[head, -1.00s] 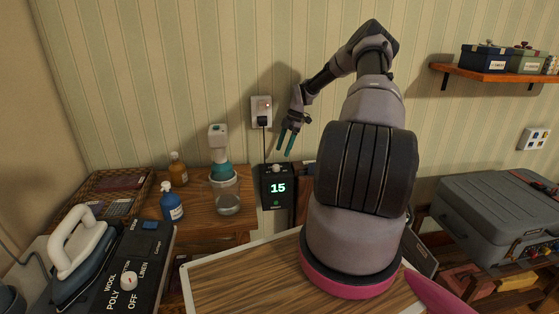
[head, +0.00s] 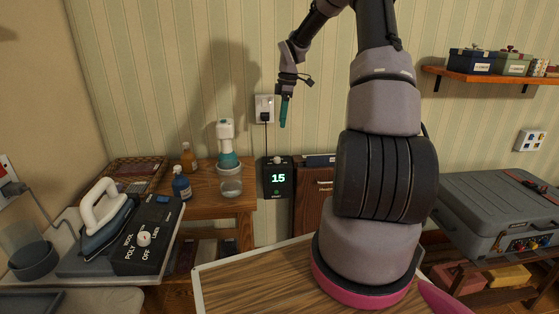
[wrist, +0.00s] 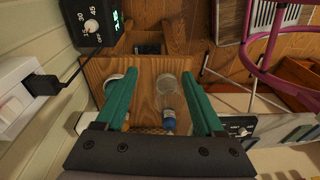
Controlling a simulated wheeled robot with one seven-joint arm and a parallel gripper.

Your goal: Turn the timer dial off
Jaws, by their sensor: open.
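The timer (head: 278,178) is a black box on the wall below the outlet, its display lit with a green 15. Its small pale round dial (head: 277,160) is at the top of the box. In the wrist view the dial (wrist: 92,26) is at the upper left, with printed 15, 30, 45 and OFF around it; its exact pointer setting is too small to tell. My gripper (head: 284,122) hangs fingers down above the timer, apart from it. In the wrist view my gripper (wrist: 160,76) is open with nothing between its teal fingers.
A white outlet (head: 264,108) with a black plug and cord is above the timer. A wooden side table (head: 210,190) left of it holds a teal-and-white device (head: 228,150) and bottles. An iron (head: 103,215) and a black WOOL/POLY/LINEN/OFF dial panel (head: 150,240) are at the left.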

